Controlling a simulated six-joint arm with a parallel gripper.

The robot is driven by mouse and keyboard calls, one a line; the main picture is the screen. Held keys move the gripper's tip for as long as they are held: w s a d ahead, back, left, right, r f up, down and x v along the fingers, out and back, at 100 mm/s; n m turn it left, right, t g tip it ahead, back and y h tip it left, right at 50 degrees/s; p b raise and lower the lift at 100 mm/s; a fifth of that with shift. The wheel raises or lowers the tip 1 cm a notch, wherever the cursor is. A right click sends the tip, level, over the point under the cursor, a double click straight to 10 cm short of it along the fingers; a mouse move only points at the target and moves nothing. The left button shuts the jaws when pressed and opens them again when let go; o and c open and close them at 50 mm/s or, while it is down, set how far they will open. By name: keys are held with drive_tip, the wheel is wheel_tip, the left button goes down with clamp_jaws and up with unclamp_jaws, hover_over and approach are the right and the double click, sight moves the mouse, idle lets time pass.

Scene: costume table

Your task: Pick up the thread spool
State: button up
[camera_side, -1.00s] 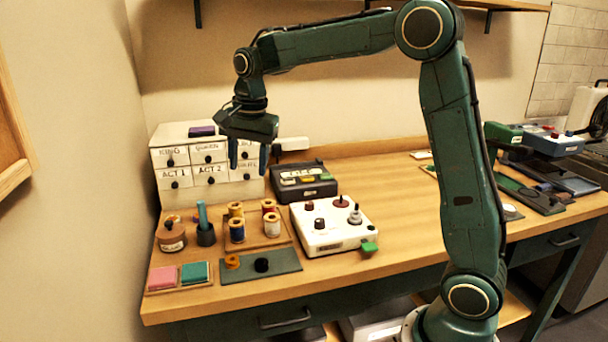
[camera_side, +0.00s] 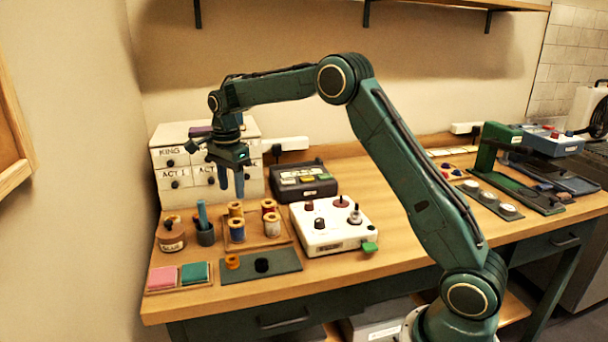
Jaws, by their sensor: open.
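Several thread spools stand on a wooden tray (camera_side: 262,242) on the table. A blue-wrapped spool (camera_side: 237,230) is at the front left and a pale one (camera_side: 272,226) at the front right. A yellow-topped spool (camera_side: 235,209) and a reddish one (camera_side: 268,207) stand behind them. Which spool is meant cannot be told. My gripper (camera_side: 231,190) points down above the back left of the tray, open and empty. Its fingertips are apart from the spools, a little above the yellow-topped one.
A labelled white drawer cabinet (camera_side: 172,180) stands behind. A blue-handled item in a dark cup (camera_side: 205,233) and a round brown jar (camera_side: 170,237) are left of the spools. A white control box (camera_side: 332,235) is right, a dark mat (camera_side: 288,261) in front.

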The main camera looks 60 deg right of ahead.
sight(237, 228)
drive_tip(key=shift+f, duration=6.75)
drive_tip(key=c, duration=0.8)
